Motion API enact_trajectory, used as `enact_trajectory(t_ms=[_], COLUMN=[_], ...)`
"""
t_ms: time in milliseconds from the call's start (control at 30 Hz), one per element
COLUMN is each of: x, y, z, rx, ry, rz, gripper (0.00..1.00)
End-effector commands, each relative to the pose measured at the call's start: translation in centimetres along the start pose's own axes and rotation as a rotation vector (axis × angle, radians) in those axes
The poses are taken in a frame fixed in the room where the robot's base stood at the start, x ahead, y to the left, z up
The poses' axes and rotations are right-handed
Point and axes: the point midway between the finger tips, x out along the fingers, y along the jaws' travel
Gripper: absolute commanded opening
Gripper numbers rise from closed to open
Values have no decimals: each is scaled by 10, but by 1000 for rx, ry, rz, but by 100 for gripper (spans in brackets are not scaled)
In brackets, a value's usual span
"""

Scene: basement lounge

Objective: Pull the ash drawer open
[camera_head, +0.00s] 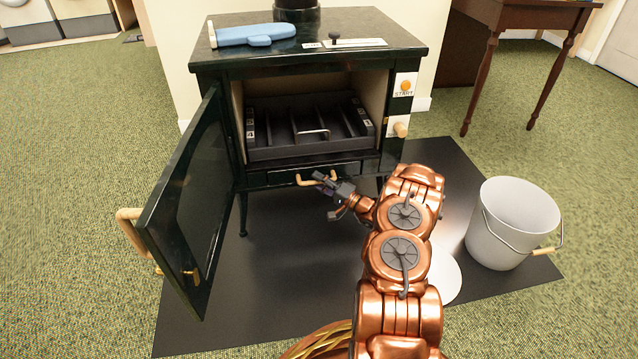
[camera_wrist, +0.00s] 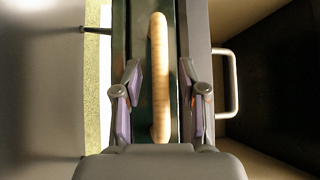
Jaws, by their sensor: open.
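The dark green stove (camera_head: 425,50) stands on a black mat, with its ash drawer (camera_head: 268,180) low on the front, below the firebox. The drawer front looks flush with the stove, and its wooden bar handle (camera_head: 304,181) faces me. My gripper (camera_head: 326,184) is open in front of the right part of this handle. In the wrist view, the pale wooden handle (camera_wrist: 160,75) runs lengthwise between the two spread fingers of my gripper (camera_wrist: 160,95), with a gap on both sides. I cannot tell how deep the handle sits between the fingers.
The stove door (camera_head: 190,200) hangs open at the left. A grate with a metal handle (camera_head: 312,133) sits in the firebox; that handle also shows in the wrist view (camera_wrist: 235,83). A white bucket (camera_head: 505,230) stands at the right.

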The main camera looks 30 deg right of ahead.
Motion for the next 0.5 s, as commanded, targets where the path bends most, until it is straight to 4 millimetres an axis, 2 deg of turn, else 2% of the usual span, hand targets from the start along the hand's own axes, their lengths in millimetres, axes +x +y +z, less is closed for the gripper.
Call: enact_trajectory(t_ms=[100, 500], x=[0, 0], y=[0, 0], z=[0, 0], rx=[0, 0], ry=[0, 0], rz=[0, 0], gripper=[40, 0])
